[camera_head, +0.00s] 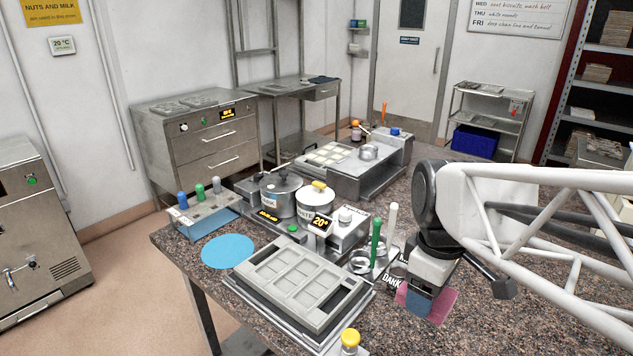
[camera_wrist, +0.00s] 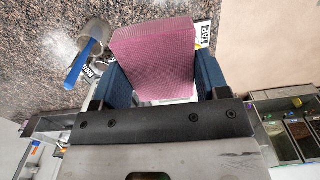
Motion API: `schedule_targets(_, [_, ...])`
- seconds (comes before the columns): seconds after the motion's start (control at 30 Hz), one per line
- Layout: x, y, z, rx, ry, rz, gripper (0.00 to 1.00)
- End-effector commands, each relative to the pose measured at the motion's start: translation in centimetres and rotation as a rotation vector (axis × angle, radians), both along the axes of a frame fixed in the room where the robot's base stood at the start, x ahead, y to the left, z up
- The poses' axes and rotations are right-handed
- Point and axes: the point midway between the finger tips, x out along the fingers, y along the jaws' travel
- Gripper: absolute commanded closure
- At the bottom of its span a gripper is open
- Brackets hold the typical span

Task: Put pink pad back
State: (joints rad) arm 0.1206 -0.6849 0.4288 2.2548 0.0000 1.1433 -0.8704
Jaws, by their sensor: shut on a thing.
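The pink pad (camera_head: 441,306) is at my gripper (camera_head: 418,304) on the right part of the speckled bench in the head view. In the wrist view, the pad (camera_wrist: 155,52) is a textured pink block between the two blue fingers of my gripper (camera_wrist: 163,85), which are shut on it. In the head view, pink shows on both sides of the near blue finger, which hides its middle. I cannot tell whether the pad touches the bench.
A grey mould tray (camera_head: 300,284) lies left of my gripper. A green upright tool (camera_head: 376,242) and a white one (camera_head: 392,222) stand close behind it. Bench to the right is clear.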

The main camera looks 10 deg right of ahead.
Motion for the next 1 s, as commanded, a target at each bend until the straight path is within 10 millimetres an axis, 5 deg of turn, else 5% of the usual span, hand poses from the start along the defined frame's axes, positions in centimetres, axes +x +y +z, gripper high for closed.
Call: schedule_targets(1.0, [-14.1,2.8,-10.6,0.000,-0.001,0.027,0.54])
